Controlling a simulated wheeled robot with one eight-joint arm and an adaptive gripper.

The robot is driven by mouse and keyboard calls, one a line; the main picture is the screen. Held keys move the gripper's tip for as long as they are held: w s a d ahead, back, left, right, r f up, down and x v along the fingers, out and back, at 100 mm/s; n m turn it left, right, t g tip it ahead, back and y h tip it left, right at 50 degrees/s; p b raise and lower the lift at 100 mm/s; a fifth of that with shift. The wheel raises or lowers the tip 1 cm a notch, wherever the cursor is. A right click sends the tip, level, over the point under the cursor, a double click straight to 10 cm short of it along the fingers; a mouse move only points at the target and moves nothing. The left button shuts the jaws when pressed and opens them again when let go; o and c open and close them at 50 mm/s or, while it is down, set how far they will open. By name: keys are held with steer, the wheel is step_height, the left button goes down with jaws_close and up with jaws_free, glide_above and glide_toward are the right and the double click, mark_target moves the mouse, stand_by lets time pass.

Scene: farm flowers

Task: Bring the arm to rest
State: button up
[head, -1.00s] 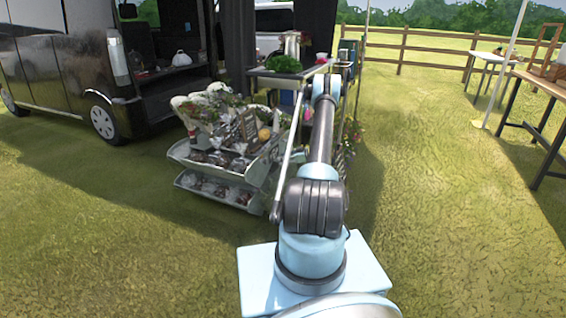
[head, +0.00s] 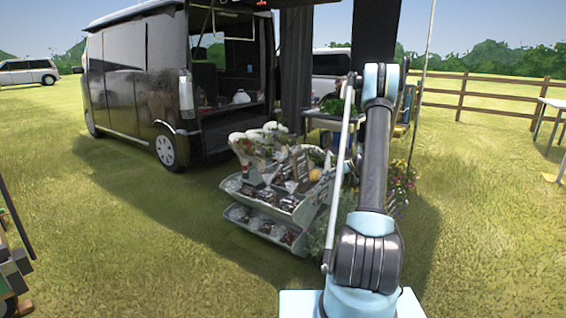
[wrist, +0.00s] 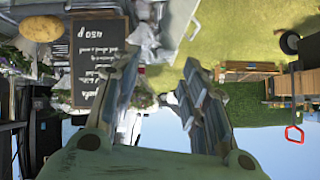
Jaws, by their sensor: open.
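My gripper (wrist: 160,72) shows in the wrist view with its two fingers apart and nothing between them. Past the fingers there is grass and a strip of sky, and that view is upside down. In the head view my arm stands raised right of centre, with its upper joint in front of the flower stall's table. My gripper cannot be made out there.
A tiered display stand (head: 262,222) with goods and white flowers stands left of my arm. It is near a black van (head: 135,85). A dark chalkboard (wrist: 98,60) fills the wrist view's left. A wooden fence (head: 490,90) runs behind.

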steer(key=s+a+r+m+g+h, duration=0.1)
steer(key=s+a+r, duration=0.2)
steer(key=s+r, duration=0.5)
steer(key=s+a+r+m+g+h, duration=0.15)
steer(key=s+r, duration=0.25)
steer(key=s, duration=0.7)
steer(key=s+a+r+m+h, duration=0.25)
steer(key=s+r, duration=0.25)
steer(key=s, duration=0.5)
steer(key=s+d+f+m+h, duration=0.1)
steer(key=s+f, duration=0.1)
steer(key=s, duration=0.8)
steer(key=s+f+m+h, duration=0.1)
steer(key=s+f, duration=0.2)
steer(key=s, duration=0.7)
steer(key=s+d+f+m+g+h, duration=0.1)
steer(key=s+f, duration=0.1)
steer(key=s, duration=0.9)
steer(key=shift+d+f+h, duration=0.3)
steer(key=shift+h, duration=0.1)
steer(key=shift+w+f, duration=0.2)
steer(key=shift+w, duration=0.2)
